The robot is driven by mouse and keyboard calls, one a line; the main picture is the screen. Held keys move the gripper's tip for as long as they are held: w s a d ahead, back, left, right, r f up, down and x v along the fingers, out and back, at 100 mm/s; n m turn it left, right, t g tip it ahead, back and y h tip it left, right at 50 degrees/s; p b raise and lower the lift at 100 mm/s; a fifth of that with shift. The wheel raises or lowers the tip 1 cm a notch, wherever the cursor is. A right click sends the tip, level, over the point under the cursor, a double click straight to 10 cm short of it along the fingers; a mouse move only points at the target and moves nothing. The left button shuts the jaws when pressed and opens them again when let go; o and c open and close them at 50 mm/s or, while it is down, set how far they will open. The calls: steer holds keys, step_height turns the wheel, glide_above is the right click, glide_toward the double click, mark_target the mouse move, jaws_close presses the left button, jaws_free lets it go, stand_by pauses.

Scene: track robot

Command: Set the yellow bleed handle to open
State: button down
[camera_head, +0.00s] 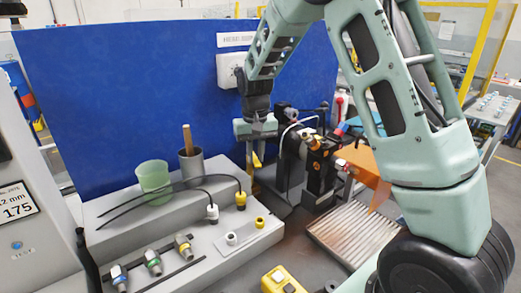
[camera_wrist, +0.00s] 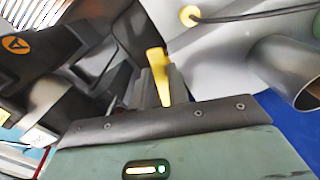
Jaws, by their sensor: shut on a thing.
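The yellow bleed handle (camera_wrist: 158,72) is a slim yellow bar in the middle of the wrist view, running up and slightly left from the gripper's dark front edge. In the head view a piece of it (camera_head: 257,160) shows just below my gripper (camera_head: 257,142). My gripper (camera_wrist: 160,92) points down over the handle and is shut on it. The fingers and the handle's pivot are mostly hidden, so I cannot tell the handle's exact setting.
A black fixture with hoses and fittings (camera_head: 318,165) stands close on the right. On the left are a grey stepped block (camera_head: 120,207), a green cup (camera_head: 153,177), a grey cup (camera_head: 191,165) and cables with white and yellow plugs. A blue panel (camera_head: 120,90) stands behind.

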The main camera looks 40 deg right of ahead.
steer(key=a+m+p, duration=0.1)
steer(key=m, duration=0.1)
steer(key=w+a+m+p, duration=0.1)
steer(key=m, duration=0.1)
steer(key=w+a+m+p, duration=0.1)
steer(key=m, duration=0.1)
steer(key=shift+w+a+r, duration=0.15)
steer(key=shift+w+r, duration=0.05)
steer(key=w+m+p, duration=0.1)
steer(key=m, duration=0.1)
steer(key=a+m+p, duration=0.1)
steer(key=m, duration=0.1)
steer(key=shift+w, duration=0.4)
steer(key=shift+w+a+f+m+p, duration=0.1)
steer(key=shift+w+m+p, duration=0.4)
steer(key=shift+m, duration=0.25)
steer(key=shift+w+a+m+p, duration=0.1)
steer(key=shift+w+m+p, duration=0.35)
steer(key=shift+m, duration=0.3)
steer(key=c, duration=1.3)
jaws_free()
steer(key=shift+c, duration=0.2)
step_height(320, 180, up, 17)
steer(key=b, duration=0.3)
steer(key=shift+r, duration=0.2)
